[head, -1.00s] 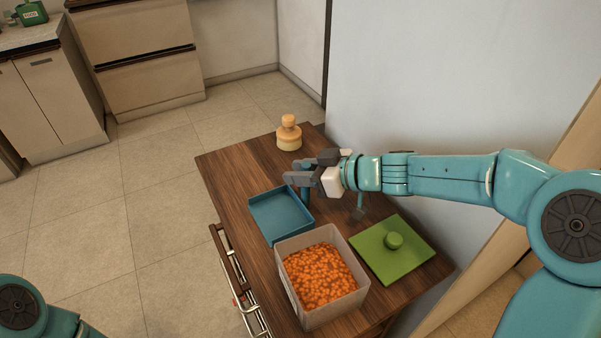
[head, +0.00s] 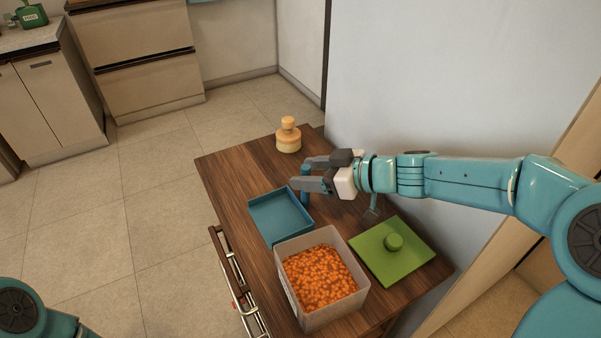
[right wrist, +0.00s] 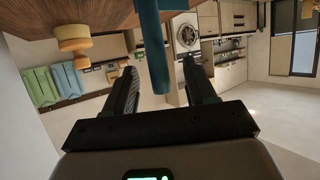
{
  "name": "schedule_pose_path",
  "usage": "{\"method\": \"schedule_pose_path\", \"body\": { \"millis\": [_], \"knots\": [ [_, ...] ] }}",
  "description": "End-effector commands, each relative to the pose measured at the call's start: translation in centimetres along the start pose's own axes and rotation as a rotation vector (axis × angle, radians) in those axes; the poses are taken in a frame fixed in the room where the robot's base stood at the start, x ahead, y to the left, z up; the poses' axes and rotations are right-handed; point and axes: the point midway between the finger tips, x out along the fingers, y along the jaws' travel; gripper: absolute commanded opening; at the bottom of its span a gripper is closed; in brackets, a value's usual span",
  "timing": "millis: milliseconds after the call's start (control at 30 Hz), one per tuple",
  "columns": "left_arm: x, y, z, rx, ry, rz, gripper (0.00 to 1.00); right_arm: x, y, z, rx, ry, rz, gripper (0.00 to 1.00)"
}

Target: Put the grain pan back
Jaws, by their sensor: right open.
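The blue square pan (head: 280,217) lies on the wooden cabinet top, with a blue upright handle (head: 305,195) at its upper right corner. My right gripper (head: 303,174) is open at this handle, coming from the right. A pale square container (head: 322,318) filled with orange grains stands directly in front of the pan. My left gripper is not in view; only part of that arm shows at bottom left.
A green square lid (head: 400,262) with a round knob lies right of the container. A wooden knobbed jar (head: 288,138) stands at the cabinet's far end. A wall borders the right side. A rail (head: 238,285) runs along the left side. Open floor lies left.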

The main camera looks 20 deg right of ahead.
Motion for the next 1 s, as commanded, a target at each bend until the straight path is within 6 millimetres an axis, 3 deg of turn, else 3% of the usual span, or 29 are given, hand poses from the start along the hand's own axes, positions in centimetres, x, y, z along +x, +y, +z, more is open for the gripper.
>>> {"method": "schedule_pose_path", "body": {
  "millis": [100, 300, 1000],
  "knots": [
    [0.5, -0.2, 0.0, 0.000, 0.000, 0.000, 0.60, -2.4, 0.1, 0.1, -0.001, 0.002, 0.004, 0.56],
    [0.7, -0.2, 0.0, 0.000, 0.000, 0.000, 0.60, -4.7, 0.0, 0.1, 0.001, 0.000, 0.001, 0.56],
    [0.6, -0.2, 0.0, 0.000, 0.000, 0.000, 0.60, -4.9, 0.0, 0.1, 0.001, 0.000, -0.001, 0.56]
  ]
}}
